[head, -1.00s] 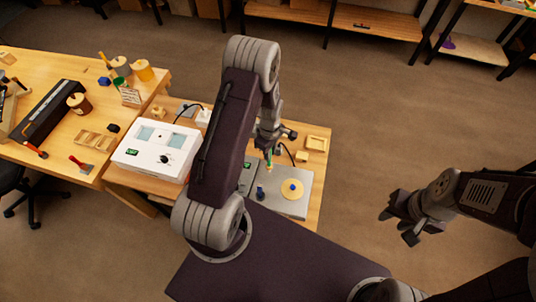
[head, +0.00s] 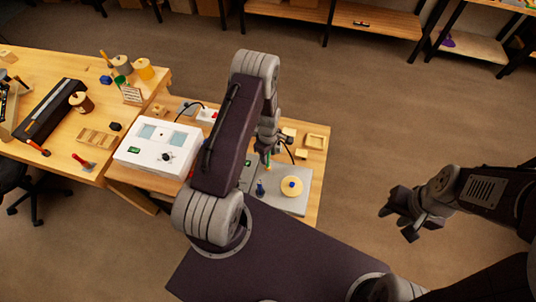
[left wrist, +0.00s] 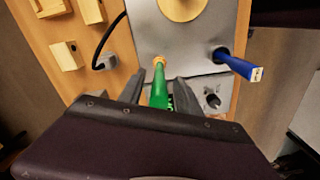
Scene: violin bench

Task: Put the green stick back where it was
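The green stick (left wrist: 160,88) lies between the two fingers of my left gripper (left wrist: 160,86) in the left wrist view, with an orange collar at its far end. A gap shows between stick and fingers, so the gripper looks open around it. The stick's near end is hidden behind the gripper body. In the head view the green stick (head: 267,160) shows small below my left gripper (head: 265,151), over the grey plate (head: 290,204). I cannot tell whether the stick is seated in the plate. My right gripper (head: 396,218) is open and empty over the floor at the right.
A blue stick (left wrist: 237,64) stands on the plate beside the green one. A yellow disc (head: 292,187) with a blue knob sits on the plate. A white device (head: 157,150) stands to the left. Small wooden blocks and a tray (head: 316,141) lie behind.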

